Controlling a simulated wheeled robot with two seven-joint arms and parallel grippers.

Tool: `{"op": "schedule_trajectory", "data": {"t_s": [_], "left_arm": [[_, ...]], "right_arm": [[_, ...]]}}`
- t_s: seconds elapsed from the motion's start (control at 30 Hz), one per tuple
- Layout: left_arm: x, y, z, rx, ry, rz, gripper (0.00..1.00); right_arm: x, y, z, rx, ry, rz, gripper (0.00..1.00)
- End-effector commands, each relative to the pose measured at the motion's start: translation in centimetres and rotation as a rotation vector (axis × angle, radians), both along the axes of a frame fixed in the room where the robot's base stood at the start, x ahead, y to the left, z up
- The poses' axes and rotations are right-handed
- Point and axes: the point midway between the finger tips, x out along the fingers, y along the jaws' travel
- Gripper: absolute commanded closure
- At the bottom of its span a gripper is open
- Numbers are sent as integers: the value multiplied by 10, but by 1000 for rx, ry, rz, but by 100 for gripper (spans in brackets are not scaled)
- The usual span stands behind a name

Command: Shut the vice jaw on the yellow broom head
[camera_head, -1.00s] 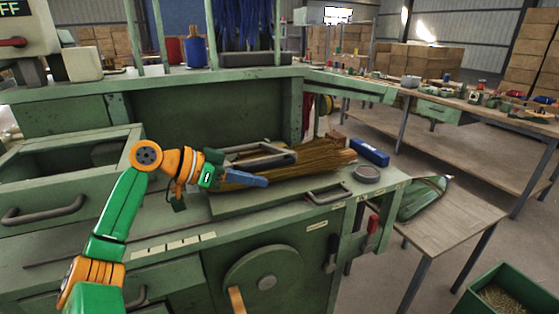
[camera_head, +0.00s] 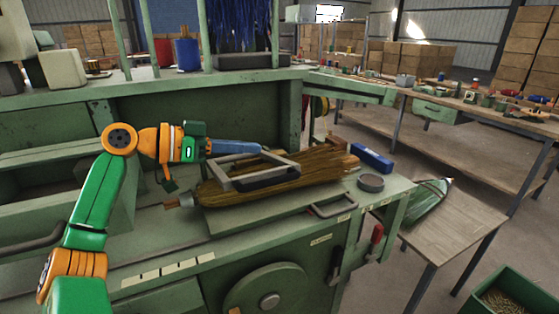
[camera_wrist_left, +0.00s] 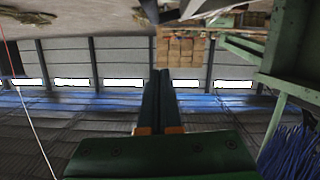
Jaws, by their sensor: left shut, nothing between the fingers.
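The yellow broom head (camera_head: 325,172), a brownish-yellow straw bundle, lies on the green bench in the head view, its stub end at the left. The grey vice jaw (camera_head: 227,184), a rectangular frame with a dark bar, lies across the broom head's left half. It looks low on the straw; I cannot tell whether it presses firmly. My left gripper (camera_head: 258,148) is shut and empty, its blue fingers just above and behind the jaw's back edge. In the left wrist view its fingers (camera_wrist_left: 158,100) are together. My right gripper is out of view.
A blue box (camera_head: 372,159) and a round grey tin (camera_head: 370,183) sit right of the broom head. A bench handle (camera_head: 333,208) is in front. A green back panel (camera_head: 245,118) rises behind the gripper. The bench front is fairly clear.

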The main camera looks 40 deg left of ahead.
Motion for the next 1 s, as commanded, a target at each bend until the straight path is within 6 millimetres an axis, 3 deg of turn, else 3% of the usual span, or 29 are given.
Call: {"op": "schedule_trajectory", "data": {"t_s": [0.03, 0.37, 0.43, 0.6, 1.0], "left_arm": [[8, -5, 5, 0, 4, -3, 100], [69, -39, -8, -3, -3, -2, 100], [67, -39, -33, -2, 7, -1, 100], [66, -41, -53, -2, 3, 0, 100], [65, -41, -59, 0, 0, 1, 100]], "right_arm": [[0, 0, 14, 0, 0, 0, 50], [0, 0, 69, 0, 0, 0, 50], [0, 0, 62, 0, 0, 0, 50], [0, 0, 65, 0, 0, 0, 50], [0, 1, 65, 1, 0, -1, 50]]}}
